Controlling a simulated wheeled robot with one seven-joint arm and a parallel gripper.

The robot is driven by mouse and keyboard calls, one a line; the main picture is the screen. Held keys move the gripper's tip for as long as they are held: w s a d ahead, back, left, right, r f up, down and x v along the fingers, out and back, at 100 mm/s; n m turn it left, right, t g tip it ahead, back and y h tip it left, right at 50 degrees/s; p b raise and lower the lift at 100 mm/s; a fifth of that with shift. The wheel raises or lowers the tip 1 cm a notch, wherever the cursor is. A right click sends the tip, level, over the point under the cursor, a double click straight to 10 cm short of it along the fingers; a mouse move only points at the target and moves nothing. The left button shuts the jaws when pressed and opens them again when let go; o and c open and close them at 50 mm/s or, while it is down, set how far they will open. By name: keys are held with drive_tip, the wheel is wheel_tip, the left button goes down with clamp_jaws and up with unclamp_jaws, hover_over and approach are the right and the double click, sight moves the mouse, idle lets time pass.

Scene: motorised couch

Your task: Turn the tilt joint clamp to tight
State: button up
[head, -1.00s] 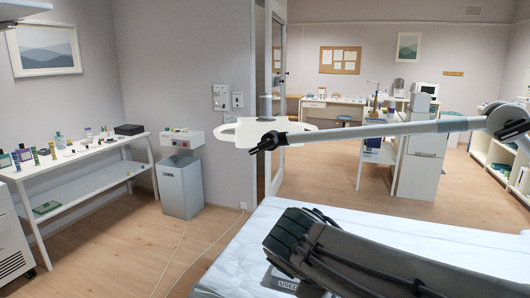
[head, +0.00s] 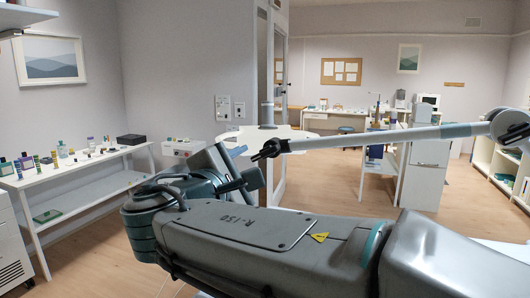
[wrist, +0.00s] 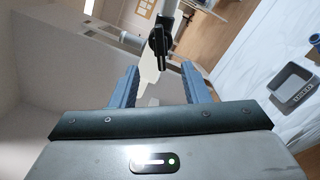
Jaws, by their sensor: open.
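The tilt joint clamp appears to be the black fitting with a lever (head: 268,149) at the left end of a long pale arm. In the wrist view the black clamp (wrist: 158,42) hangs roughly centred, beyond my fingertips, with its lever pointing down toward the gap. My gripper (wrist: 160,78) is open, with blue-grey fingers either side of that gap and nothing held. In the head view my gripper (head: 246,164) is just left of and below the clamp, partly overlapping it. I cannot tell from these views whether they touch.
The pale arm (head: 400,135) runs right to a dark joint. A round-edged white panel (head: 300,137) is behind the clamp. In the wrist view a grey tray (wrist: 293,86) lies on the white couch surface (wrist: 262,60) at right. A shelf table (head: 90,160) stands at left.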

sight(263, 155)
drive_tip(key=p+x, duration=0.1)
drive_tip(key=x, duration=0.8)
clamp_jaws()
